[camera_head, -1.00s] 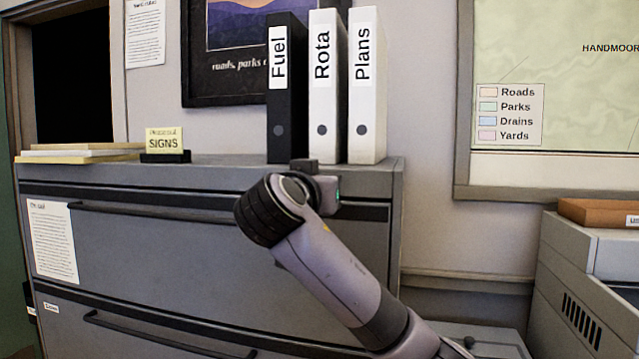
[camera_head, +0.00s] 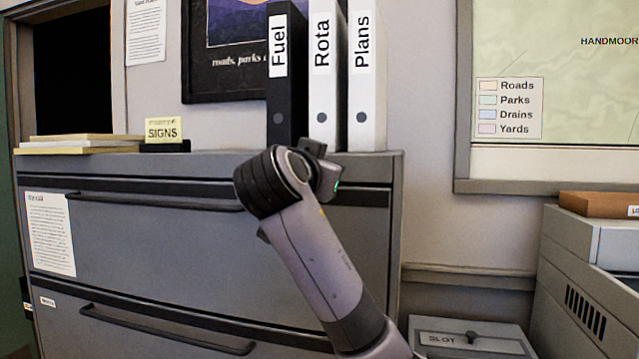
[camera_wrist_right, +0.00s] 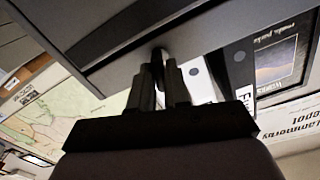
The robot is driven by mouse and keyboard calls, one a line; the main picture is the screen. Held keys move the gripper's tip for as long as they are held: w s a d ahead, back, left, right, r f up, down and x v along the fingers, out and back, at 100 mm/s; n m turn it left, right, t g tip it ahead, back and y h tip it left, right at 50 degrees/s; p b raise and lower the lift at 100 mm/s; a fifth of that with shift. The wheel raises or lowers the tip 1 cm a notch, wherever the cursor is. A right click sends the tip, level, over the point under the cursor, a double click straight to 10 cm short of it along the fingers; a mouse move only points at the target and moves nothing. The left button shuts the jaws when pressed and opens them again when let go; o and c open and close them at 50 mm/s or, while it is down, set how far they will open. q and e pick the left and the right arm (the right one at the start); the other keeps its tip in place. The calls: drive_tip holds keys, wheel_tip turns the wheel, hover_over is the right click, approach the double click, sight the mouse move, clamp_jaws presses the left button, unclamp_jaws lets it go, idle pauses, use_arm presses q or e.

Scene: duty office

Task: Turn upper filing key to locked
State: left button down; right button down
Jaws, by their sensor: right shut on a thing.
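The grey filing cabinet (camera_head: 160,240) fills the left and middle of the head view, with two wide drawers visible, both closed. My right gripper (camera_wrist_right: 161,75) is at the upper right of the cabinet front, by the dark band above the upper drawer. In the wrist view its two fingers are shut on a small dark piece, the upper filing key (camera_wrist_right: 157,54), at the cabinet face. The fingers cover most of the key, so I cannot read its angle. In the head view my wrist hides the key and fingertips. My left gripper is not in view.
Binders marked Fuel (camera_head: 287,80), Rota (camera_head: 323,80) and Plans (camera_head: 364,80) stand on the cabinet close above my gripper. A SIGNS pad (camera_head: 163,130) and stacked folders (camera_head: 80,144) lie left. A grey box marked SLOT (camera_head: 470,340) is at lower right.

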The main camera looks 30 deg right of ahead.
drive_tip(key=m+b, duration=0.3)
drive_tip(key=m, duration=1.1)
drive_tip(key=shift+s, duration=0.15)
drive_tip(key=shift+d+m, duration=0.1)
drive_tip(key=shift+m, duration=0.3)
drive_tip(key=c, duration=1.5)
unclamp_jaws()
drive_tip(key=o, duration=0.3)
drive_tip(key=shift+d+f, duration=0.1)
drive_tip(key=shift+f, duration=0.05)
